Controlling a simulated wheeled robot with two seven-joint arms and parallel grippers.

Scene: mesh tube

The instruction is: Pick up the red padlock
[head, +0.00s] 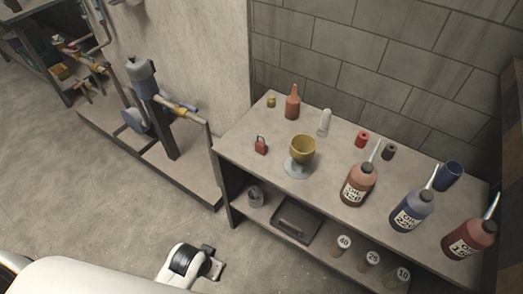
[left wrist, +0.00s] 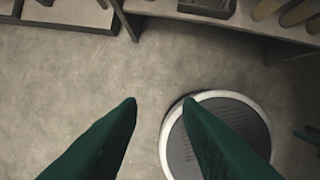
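The red padlock (head: 261,145) stands on the table top (head: 240,143) near its left end in the head view, left of a yellow bowl on a stand. Its shackle points up. In the left wrist view, my left gripper (left wrist: 158,103) has its two green fingers apart with nothing between them, above the floor. The padlock does not show in that view. In the head view, parts of my arm show at the bottom, well short of the table.
The yellow bowl (head: 302,148), an orange bottle (head: 292,103), a white bottle (head: 325,122) and several oil bottles (head: 357,187) share the table top. The lower shelf holds a dark tray (head: 298,220) and small jars (head: 342,245). Pipework with a pump (head: 141,76) stands left.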

